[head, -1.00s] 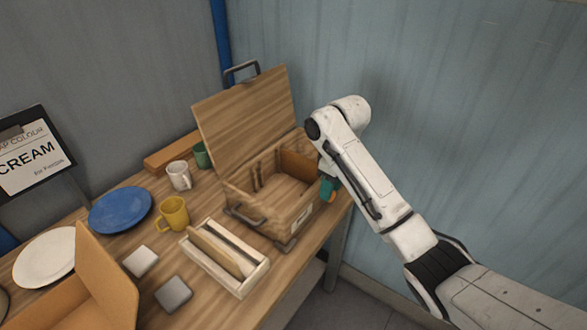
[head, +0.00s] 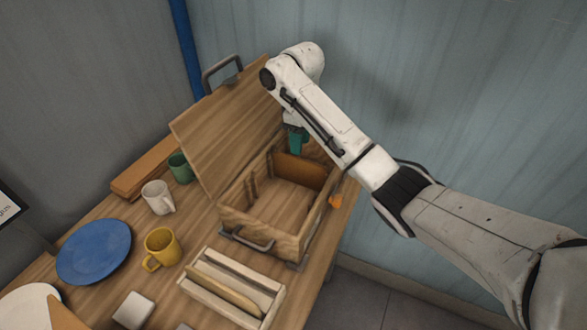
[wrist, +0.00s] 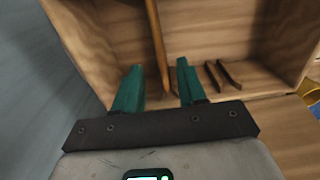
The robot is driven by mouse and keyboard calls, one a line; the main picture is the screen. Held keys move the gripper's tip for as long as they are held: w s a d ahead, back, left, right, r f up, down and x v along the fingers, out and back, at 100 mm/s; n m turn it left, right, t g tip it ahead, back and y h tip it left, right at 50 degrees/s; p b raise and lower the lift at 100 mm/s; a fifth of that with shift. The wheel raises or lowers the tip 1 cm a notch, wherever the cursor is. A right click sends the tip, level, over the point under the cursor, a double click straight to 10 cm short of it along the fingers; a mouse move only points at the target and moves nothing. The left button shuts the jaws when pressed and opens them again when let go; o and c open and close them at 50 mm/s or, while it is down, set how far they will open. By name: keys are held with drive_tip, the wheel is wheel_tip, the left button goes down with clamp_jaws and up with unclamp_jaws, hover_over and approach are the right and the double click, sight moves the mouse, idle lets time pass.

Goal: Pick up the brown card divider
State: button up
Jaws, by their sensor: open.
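The brown card divider (head: 301,171) stands upright inside the open wooden box (head: 237,219), towards its back right side. In the wrist view it shows nearly edge-on as a thin brown strip (wrist: 157,45). My gripper (head: 297,141) is at the back of the box, above the divider's far end in the head view. In the wrist view its two teal fingers (wrist: 160,65) are apart, with the strip lying between them in the picture. Nothing is held. I cannot tell how far the fingertips are from the card. My wrist and arm partly hide the box's back right corner.
The box's raised lid (head: 222,125) stands left of my gripper. A wooden rack (head: 272,296) is in front of the box. A yellow mug (head: 162,247), white mug (head: 157,197), green mug (head: 180,168) and blue plate (head: 94,252) are left. The wall is close behind.

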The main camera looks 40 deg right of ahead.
sight(299, 160)
wheel_tip(299, 160, down, 5)
drive_tip(key=b, duration=0.3)
drive_tip(key=shift+w, duration=0.1)
drive_tip(key=shift+d+f+p, duration=0.1)
drive_tip(key=shift+f+p, duration=0.5)
drive_tip(key=shift+f, duration=2.15)
drive_tip(key=shift+c, duration=0.3)
clamp_jaws()
